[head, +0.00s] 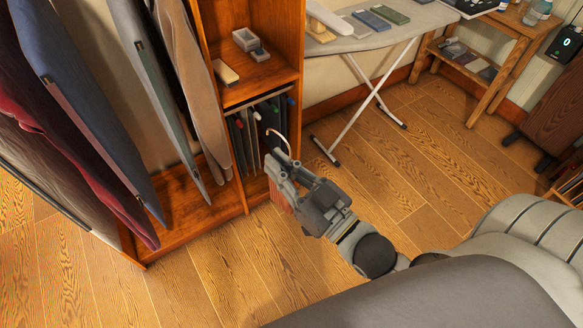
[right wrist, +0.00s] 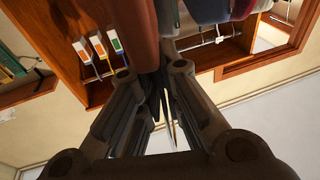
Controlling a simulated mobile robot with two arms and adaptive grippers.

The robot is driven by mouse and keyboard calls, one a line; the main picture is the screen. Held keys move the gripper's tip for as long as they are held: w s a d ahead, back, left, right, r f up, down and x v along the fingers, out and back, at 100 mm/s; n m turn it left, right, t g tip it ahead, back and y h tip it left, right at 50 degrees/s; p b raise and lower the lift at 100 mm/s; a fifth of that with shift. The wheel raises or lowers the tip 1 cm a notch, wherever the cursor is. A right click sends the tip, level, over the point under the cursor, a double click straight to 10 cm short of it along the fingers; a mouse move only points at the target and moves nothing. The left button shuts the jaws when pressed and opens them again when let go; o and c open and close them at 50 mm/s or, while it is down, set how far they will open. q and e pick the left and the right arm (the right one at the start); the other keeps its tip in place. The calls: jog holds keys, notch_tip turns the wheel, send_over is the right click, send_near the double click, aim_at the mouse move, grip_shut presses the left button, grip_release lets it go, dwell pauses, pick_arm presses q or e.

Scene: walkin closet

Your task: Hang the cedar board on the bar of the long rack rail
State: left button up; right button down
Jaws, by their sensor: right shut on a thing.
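My right gripper (head: 280,168) is shut on the cedar board, a reddish-brown piece (head: 282,198) mostly hidden behind the fingers in the head view. A thin pale curved hook (head: 278,138) rises above the gripper. In the right wrist view the cedar board (right wrist: 142,35) runs up from between the fingers (right wrist: 152,80). The gripper is in front of the wooden cabinet, right of the hanging garments. The bar of the long rack rail cannot be made out in the head view. My left gripper is not in view.
Long garments (head: 85,110) hang at the left, close to the wooden cabinet (head: 262,80). Small boxes stand on its shelf, with several dark hanging items below. An ironing board (head: 375,38) with crossed legs and a side table (head: 500,45) stand behind. Floor around the gripper is clear.

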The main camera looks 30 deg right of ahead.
jog(key=w+a+r+n+g+y, duration=0.3)
jog(key=a+n+g+y, duration=0.2)
jog(key=a+g+y, duration=0.1)
jog(key=w+a+r+n+g+y, duration=0.3)
jog(key=a+r+n+g+y, duration=0.1)
jog(key=a+n+g+y, duration=0.2)
jog(key=shift+r+g+y, duration=0.25)
jog(key=shift+g+y, duration=0.15)
jog(key=shift+g, duration=0.4)
dwell(0.4)
